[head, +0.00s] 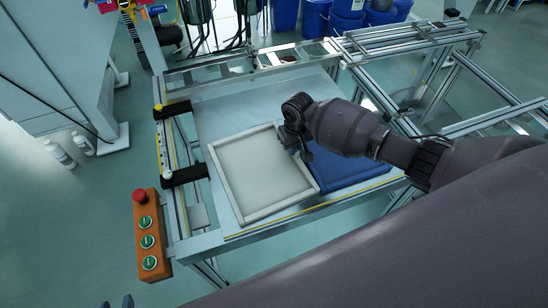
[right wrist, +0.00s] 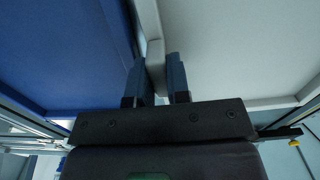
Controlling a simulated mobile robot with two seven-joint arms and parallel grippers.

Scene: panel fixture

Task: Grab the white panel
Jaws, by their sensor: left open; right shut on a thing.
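The white panel (head: 258,172) is a shallow tray-like square with a raised rim. It lies on the grey table of the fixture in the head view. My right gripper (head: 304,150) is at the panel's right rim, beside the blue panel. In the right wrist view its two fingers (right wrist: 158,80) stand on either side of the white panel's rim (right wrist: 155,55), shut on it. The white panel (right wrist: 235,50) fills the right of that view. My left gripper (head: 116,303) shows only its dark fingertips at the bottom left edge, apart and empty.
A blue panel (head: 345,170) lies right of the white panel, close to its rim; it also fills the left of the wrist view (right wrist: 60,55). An orange button box (head: 148,235) stands at the table's left front. Black clamps (head: 185,177) line the left rail. Bare table (head: 235,105) lies behind.

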